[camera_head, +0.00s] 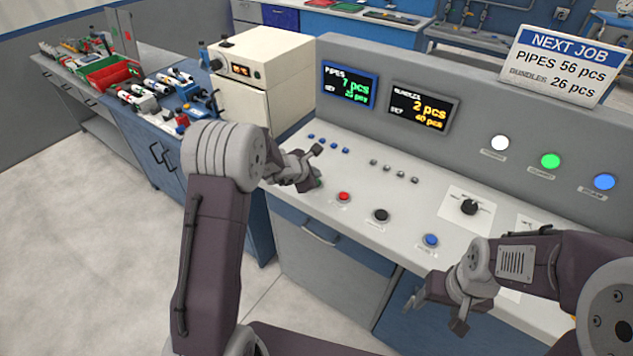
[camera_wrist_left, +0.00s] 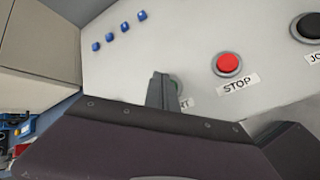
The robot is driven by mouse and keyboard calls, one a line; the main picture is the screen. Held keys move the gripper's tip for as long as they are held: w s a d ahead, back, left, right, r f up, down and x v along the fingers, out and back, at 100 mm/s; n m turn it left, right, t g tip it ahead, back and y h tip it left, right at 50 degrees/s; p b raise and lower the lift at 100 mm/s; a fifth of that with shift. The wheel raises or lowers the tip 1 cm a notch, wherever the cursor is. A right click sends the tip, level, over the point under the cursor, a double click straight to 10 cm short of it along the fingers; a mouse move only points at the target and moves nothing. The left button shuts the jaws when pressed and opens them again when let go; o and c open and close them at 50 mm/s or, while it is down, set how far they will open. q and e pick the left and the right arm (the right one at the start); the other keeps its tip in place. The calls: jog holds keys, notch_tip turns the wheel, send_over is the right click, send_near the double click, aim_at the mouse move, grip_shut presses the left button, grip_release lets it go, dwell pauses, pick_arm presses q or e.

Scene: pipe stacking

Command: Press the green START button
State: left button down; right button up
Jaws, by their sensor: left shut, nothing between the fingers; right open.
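The green START button is mostly hidden behind my left fingers; a sliver of green (camera_wrist_left: 176,84) and the end of its label (camera_wrist_left: 186,102) show in the left wrist view. My left gripper (camera_head: 312,181) is shut and empty, with its tips at the button on the white console panel. The closed fingers also show in the left wrist view (camera_wrist_left: 160,92). I cannot tell whether they touch or press the button. My right gripper (camera_head: 437,313) is open and empty, over the front edge of the console at the right.
The red STOP button (camera_head: 344,196) sits just right of my left gripper, with a black button (camera_head: 381,215) and a blue button (camera_head: 431,240) further along. Small blue buttons (camera_wrist_left: 119,30) lie behind. A cream machine (camera_head: 262,75) stands left of the console (camera_head: 400,160).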

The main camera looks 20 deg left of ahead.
dwell(0.5)
pick_arm(q)
jog(key=shift+f+b, duration=0.45)
jog(key=shift+b, duration=0.2)
jog(key=shift+f+b, duration=0.4)
jog(key=shift+b, duration=0.1)
dwell(0.4)
jog(key=shift+r+p, duration=0.6)
jog(key=shift+r, duration=0.25)
notch_tip(320, 180, up, 5)
jog(key=p, duration=0.4)
dwell(0.5)
